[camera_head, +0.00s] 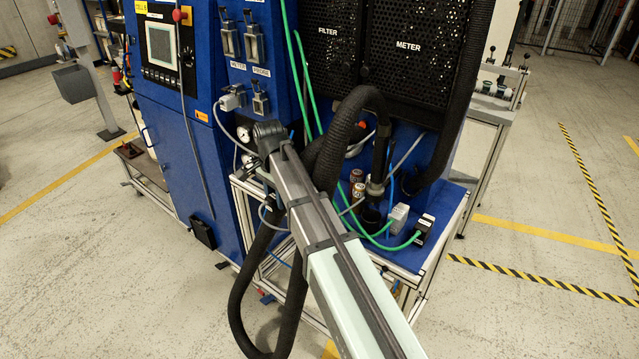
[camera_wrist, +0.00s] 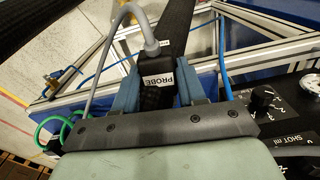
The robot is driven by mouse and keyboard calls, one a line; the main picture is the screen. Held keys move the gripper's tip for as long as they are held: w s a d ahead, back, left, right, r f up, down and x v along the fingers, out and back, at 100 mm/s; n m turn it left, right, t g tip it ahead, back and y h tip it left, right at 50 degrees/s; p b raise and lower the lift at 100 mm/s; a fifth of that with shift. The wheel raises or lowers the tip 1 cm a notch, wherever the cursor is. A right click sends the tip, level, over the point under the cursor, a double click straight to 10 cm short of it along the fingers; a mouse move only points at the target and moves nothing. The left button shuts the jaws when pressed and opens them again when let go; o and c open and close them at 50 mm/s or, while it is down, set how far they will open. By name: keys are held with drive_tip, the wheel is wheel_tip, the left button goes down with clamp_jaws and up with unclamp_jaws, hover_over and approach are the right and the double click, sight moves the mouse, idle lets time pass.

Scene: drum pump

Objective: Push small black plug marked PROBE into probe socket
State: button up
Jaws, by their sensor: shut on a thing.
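The small black plug marked PROBE (camera_wrist: 158,84) sits between the two blue-grey fingers of my gripper (camera_wrist: 156,92) in the wrist view. The fingers are shut on it, and a grey cable loops up from its grey collar. In the head view, the arm hides the plug and the fingertips. The probe socket (camera_head: 260,101) is on the blue cabinet front, under the PROBE label and right of the METER socket. No plug shows in it. My gripper is below this socket, apart from it.
A grey plug (camera_head: 232,99) sits at the METER socket. Thick black hoses (camera_head: 342,135) loop beside my arm. A grey plug (camera_head: 398,216) and a black plug (camera_head: 422,231) stand on the blue shelf.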

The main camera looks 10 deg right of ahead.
drive_tip(key=w+d, duration=0.4)
drive_tip(key=w+d+f, duration=0.1)
drive_tip(key=w+d, duration=0.3)
drive_tip(key=w+d+f, duration=0.1)
drive_tip(key=w+d, duration=0.3)
drive_tip(key=shift+w+d+f, duration=0.25)
drive_tip(key=shift+w+d, duration=0.05)
drive_tip(key=shift+d, duration=0.05)
drive_tip(key=shift+w+d+f, duration=0.1)
drive_tip(key=shift+f, duration=0.95)
drive_tip(key=shift+w+d+f, duration=0.1)
drive_tip(key=shift+f, duration=0.9)
drive_tip(key=shift+f, duration=0.15)
drive_tip(key=o, duration=1.2)
drive_tip(key=shift+c, duration=0.2)
wheel_tip(320, 180, up, 14)
drive_tip(key=shift+s+a, duration=0.2)
drive_tip(key=shift+s, duration=0.05)
